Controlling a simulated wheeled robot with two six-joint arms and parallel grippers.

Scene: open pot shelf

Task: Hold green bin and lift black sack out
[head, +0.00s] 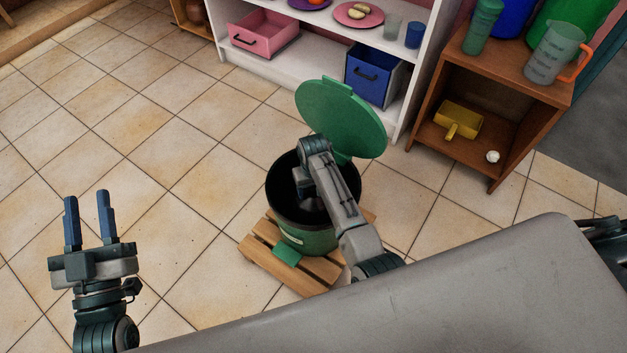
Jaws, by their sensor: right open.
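The green bin (310,238) stands on a wooden slatted base, with its round green lid (340,112) tipped up and back. Black lining, which looks like the black sack (284,188), shows inside the bin's mouth. I cannot tell the sack's shape in the dark interior. My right arm reaches over the rim, and my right gripper (309,203) is down inside the bin, open. Its fingertips are mostly hidden, and I cannot tell whether they touch the sack. My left gripper (87,197) is open and empty over the tiles, well left of the bin and apart from it.
A white shelf (275,68) behind holds a pink drawer box (262,38) and a blue box (376,75). A wooden shelf (500,165) at right holds a yellow scoop (457,120) and a clear jug (553,55). The tiled floor left of the bin is free.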

